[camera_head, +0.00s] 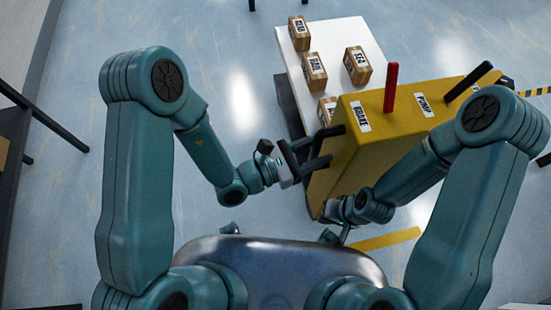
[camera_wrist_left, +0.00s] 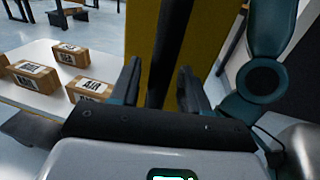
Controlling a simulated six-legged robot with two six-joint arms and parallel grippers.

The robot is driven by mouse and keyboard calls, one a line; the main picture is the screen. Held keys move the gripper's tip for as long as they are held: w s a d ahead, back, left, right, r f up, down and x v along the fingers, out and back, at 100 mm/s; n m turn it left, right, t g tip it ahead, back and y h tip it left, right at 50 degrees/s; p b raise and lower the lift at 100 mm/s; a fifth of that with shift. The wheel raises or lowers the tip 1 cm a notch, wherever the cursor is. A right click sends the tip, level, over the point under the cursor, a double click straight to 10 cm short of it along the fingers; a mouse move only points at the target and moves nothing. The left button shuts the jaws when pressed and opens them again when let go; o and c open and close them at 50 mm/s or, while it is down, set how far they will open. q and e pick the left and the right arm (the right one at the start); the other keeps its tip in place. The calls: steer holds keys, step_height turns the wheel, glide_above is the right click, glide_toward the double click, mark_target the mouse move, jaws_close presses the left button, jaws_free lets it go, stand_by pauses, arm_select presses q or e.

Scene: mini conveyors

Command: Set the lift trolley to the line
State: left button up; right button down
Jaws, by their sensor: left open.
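The lift trolley has a yellow body (camera_head: 375,150) with a red BRAKE lever (camera_head: 391,88), a black PUMP lever (camera_head: 468,82) and a white platform (camera_head: 348,33) behind it. My left gripper (camera_head: 336,144) is at the left side of the yellow body, its fingers open. In the left wrist view a dark bar (camera_wrist_left: 172,45) runs up between the open left fingers in front of the yellow body; whether they touch it is unclear. My right gripper (camera_head: 340,210) is low by the body's near edge, its fingers mostly hidden. A yellow floor line (camera_head: 388,239) lies near the trolley.
Several labelled cartons stand on the platform, one a SEA box (camera_head: 357,65). Dark table legs (camera_head: 40,115) stand at the left edge. The floor left of the platform is clear.

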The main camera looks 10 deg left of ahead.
arm_select(q)
steer(key=v, duration=0.5)
steer(key=shift+a, duration=0.25)
steer(key=p+v, duration=0.5)
steer(key=v, duration=0.6)
steer(key=shift+s+d, duration=0.1)
